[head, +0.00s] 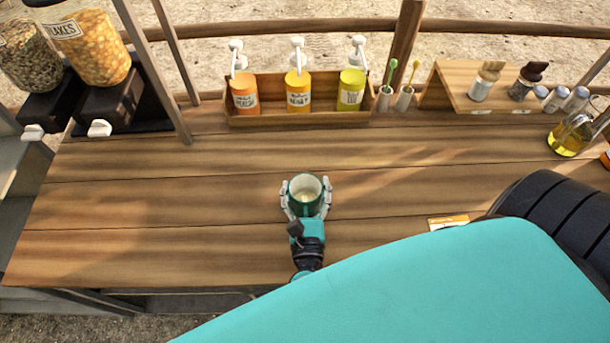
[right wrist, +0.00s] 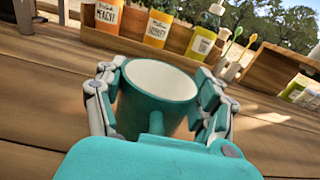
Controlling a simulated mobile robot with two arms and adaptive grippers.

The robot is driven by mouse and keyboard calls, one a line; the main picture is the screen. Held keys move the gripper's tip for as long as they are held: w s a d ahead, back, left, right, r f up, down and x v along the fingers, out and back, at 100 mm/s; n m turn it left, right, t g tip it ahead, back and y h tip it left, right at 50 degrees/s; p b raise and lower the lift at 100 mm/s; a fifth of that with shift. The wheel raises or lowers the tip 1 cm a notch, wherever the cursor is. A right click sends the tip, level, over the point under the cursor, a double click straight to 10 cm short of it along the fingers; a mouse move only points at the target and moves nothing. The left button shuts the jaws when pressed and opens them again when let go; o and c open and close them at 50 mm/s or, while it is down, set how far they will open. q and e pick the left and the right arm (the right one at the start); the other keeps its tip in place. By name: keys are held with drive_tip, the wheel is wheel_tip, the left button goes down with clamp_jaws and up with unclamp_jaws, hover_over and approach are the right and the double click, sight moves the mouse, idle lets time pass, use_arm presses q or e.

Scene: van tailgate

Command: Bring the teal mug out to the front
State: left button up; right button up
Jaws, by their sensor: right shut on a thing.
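The teal mug (head: 305,186) stands upright near the middle of the wooden counter in the head view, with a pale inside. My right gripper (head: 305,200) comes from the front edge, and its two fingers close around the mug's sides. In the right wrist view the mug (right wrist: 157,98) fills the space between the fingers, and its handle points toward my palm. I cannot tell whether the mug's base touches the counter. My left gripper does not show.
A wooden box (head: 300,120) with several pump bottles stands at the back of the counter (head: 150,200). Cereal dispensers (head: 95,50) are at the left. A spice rack (head: 450,85) and an oil bottle (head: 570,135) are at the right. The counter around the mug is clear.

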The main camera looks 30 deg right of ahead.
drive_tip(key=shift+s+a, duration=0.15)
drive_tip(key=shift+s, duration=0.25)
drive_tip(key=o, duration=1.4)
drive_tip(key=v, duration=1.2)
